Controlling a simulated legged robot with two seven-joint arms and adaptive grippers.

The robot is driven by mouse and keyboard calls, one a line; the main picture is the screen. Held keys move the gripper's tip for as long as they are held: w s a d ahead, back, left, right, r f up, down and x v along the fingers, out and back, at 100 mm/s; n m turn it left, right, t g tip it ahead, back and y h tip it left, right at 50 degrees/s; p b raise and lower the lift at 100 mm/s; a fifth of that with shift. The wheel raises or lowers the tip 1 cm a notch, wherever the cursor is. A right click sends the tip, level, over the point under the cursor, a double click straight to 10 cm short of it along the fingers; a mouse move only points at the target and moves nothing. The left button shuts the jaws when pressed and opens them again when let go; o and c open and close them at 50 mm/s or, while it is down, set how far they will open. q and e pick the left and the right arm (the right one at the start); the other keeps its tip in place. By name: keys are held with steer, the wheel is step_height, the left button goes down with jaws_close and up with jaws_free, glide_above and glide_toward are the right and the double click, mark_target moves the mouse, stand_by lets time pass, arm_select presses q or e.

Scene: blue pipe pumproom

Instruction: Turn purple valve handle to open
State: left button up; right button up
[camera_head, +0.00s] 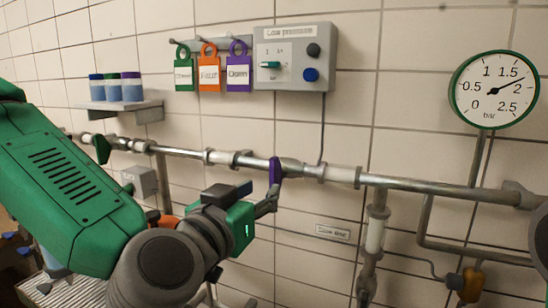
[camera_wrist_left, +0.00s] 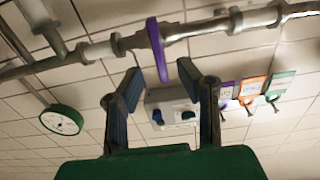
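The purple valve handle (camera_head: 275,170) sits on the horizontal pipe at the middle of the head view. It stands across the pipe, not along it. My left gripper (camera_head: 262,191) is just in front of and below it. In the left wrist view the handle (camera_wrist_left: 157,50) hangs from the pipe, its free end pointing between the two spread blue-grey fingers of my left gripper (camera_wrist_left: 160,78). The fingers are apart and I see no clear contact with the handle. My right gripper is not in view.
Another pipe handle, green (camera_head: 102,150), is further left. A grey control box (camera_head: 295,57) and hanging green, orange and purple tags (camera_head: 239,68) are above. A round gauge (camera_head: 494,90) is at right. A shelf (camera_head: 122,109) holds jars. Vertical pipes (camera_head: 375,235) descend at right.

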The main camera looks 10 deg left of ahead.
mark_target(271, 183)
arm_select(q)
steer(key=w, duration=0.2)
steer(key=w+d, duration=0.1)
steer(key=w, duration=0.2)
steer(key=shift+w+d+f, duration=0.1)
steer(key=shift+w+f, duration=0.05)
steer(key=shift+w, duration=0.1)
steer(key=shift+w+d, duration=0.1)
steer(key=shift+w, duration=0.3)
jaws_close()
